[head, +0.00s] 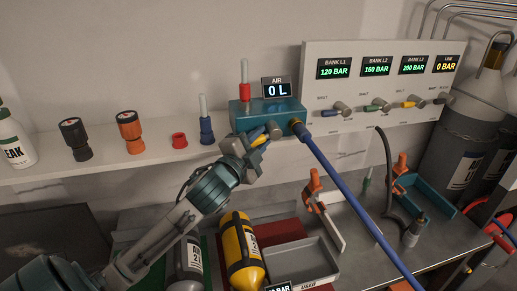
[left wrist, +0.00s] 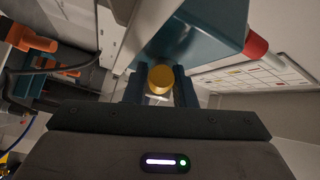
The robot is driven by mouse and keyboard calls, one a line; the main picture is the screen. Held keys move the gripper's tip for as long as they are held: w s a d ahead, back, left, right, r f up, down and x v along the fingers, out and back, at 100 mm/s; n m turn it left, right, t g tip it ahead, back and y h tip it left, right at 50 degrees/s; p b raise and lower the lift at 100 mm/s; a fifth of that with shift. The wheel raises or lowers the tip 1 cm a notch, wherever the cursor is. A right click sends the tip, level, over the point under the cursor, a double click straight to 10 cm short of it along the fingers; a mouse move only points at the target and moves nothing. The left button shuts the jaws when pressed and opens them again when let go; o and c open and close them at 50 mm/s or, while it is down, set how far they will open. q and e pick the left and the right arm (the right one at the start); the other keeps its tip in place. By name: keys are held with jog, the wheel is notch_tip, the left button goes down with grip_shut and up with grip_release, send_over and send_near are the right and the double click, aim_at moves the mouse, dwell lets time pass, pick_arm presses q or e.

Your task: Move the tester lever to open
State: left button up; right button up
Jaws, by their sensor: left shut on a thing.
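The tester is a teal box (head: 268,114) on the shelf, with an AIR display (head: 277,88) above it reading 0 L. Its teal underside (left wrist: 195,40) fills the upper middle of the left wrist view. The yellow lever (head: 260,140) shows in part at the tester's front. It also shows end-on in the left wrist view (left wrist: 160,77), between the two fingers. My left gripper (head: 254,144) is at the tester's front, shut on the lever. The fingers hide most of the lever in the head view. My right gripper is out of view.
A blue hose (head: 350,200) runs from the tester's right end down across the bench. A panel (head: 385,75) with bank displays and small valves stands right. Fittings (head: 130,130) line the shelf left. Below lie a yellow cylinder (head: 239,245) and a grey tray (head: 300,264).

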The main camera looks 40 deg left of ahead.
pick_arm(q)
jog(key=shift+f, duration=0.2)
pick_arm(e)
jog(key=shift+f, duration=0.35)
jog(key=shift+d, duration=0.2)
pick_arm(q)
jog(key=o, duration=1)
jog(key=shift+r, duration=0.1)
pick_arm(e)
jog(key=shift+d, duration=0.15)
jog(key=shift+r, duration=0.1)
